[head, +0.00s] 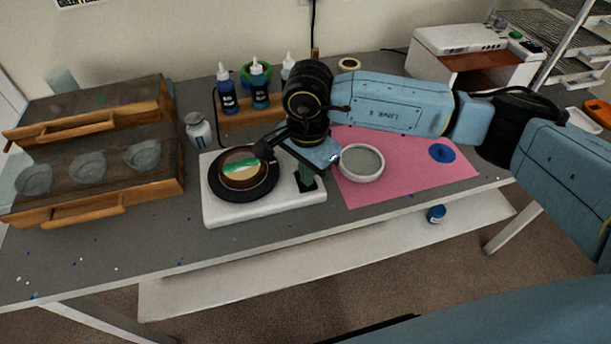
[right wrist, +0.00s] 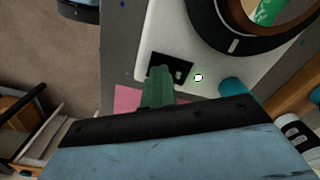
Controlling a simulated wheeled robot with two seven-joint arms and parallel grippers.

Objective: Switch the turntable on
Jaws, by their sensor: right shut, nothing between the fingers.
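The turntable has a white base (head: 224,211) and a round black platter (head: 226,193) on the grey table. A wooden ring mold (head: 226,181) with a green strip across it sits on the platter. A small black switch plate (head: 314,186) is set in the base's right part; it also shows in the right wrist view (right wrist: 184,63), with a small light mark on it. A white spot with a green edge (right wrist: 198,77) lies beside it. My right gripper (head: 305,181) is shut and empty, its green fingers (right wrist: 158,88) over the plate, partly hiding it. Contact cannot be told. My left gripper is not in view.
A pink mat (head: 405,182) with a round white dish (head: 361,163) lies right of the turntable. Bottles in a wooden rack (head: 255,119) stand behind, a grey-white jar (head: 198,130) at back left. Wooden-framed trays (head: 85,209) fill the left; a white printer (head: 470,42) stands at back right.

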